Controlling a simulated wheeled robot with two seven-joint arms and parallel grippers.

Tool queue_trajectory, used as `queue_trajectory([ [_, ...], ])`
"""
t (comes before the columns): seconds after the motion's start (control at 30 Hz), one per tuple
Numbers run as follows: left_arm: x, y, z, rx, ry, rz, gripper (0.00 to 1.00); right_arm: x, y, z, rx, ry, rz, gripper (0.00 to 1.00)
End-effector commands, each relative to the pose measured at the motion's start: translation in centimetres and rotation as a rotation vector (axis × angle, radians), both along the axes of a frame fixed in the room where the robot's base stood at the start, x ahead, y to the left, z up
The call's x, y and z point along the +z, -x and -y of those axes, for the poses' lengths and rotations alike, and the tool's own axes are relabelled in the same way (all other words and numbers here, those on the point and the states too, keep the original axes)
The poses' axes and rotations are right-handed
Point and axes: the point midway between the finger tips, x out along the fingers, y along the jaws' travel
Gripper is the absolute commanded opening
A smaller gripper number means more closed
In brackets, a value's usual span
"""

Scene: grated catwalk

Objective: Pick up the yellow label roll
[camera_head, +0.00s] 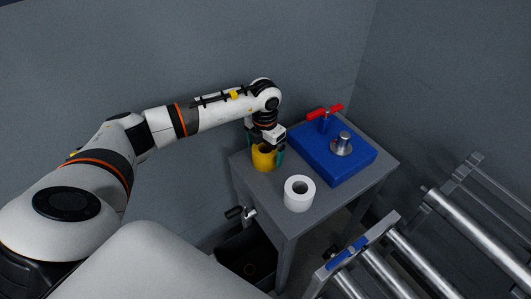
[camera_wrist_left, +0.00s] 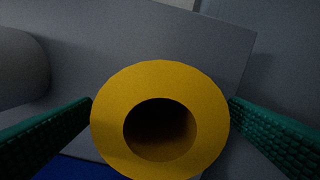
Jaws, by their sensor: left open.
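The yellow label roll (camera_head: 263,160) stands upright on the grey table near its left corner. In the left wrist view the roll (camera_wrist_left: 210,120) shows from above, with its dark round hole. My left gripper (camera_head: 266,152) is right over the roll, pointing down. Its two green-padded fingers (camera_wrist_left: 160,125) are open, one on each side of the roll. The fingers look very close to the roll's sides; I cannot tell whether they touch it. My right gripper is not in view.
A white roll (camera_head: 299,194) stands on the grey table (camera_head: 262,196) to the front right of the yellow one. A blue device (camera_head: 325,167) with a red handle (camera_head: 324,112) and a metal post (camera_head: 342,144) sits behind. A roller conveyor (camera_head: 413,265) is at the right, and walls close the back.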

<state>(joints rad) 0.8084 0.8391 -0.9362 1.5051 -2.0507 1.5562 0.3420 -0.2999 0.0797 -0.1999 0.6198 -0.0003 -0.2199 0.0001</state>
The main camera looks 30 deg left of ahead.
Motion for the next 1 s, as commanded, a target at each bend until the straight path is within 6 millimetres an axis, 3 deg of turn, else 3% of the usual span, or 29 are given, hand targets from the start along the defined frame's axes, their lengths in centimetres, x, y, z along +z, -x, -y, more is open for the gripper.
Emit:
queue_trajectory([
  [0.2,-2.1,0.0,0.0,0.000,0.000,0.000,0.96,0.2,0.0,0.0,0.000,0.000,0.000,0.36],
  [0.43,-2.2,0.0,0.0,0.000,0.000,0.001,0.95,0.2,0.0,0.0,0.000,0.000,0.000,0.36],
  [0.73,-2.2,0.0,0.0,0.000,0.000,0.001,0.46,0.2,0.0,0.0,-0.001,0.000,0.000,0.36],
  [1.0,-1.9,-0.1,0.0,0.000,0.001,0.003,0.44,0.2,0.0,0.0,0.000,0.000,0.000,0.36],
])
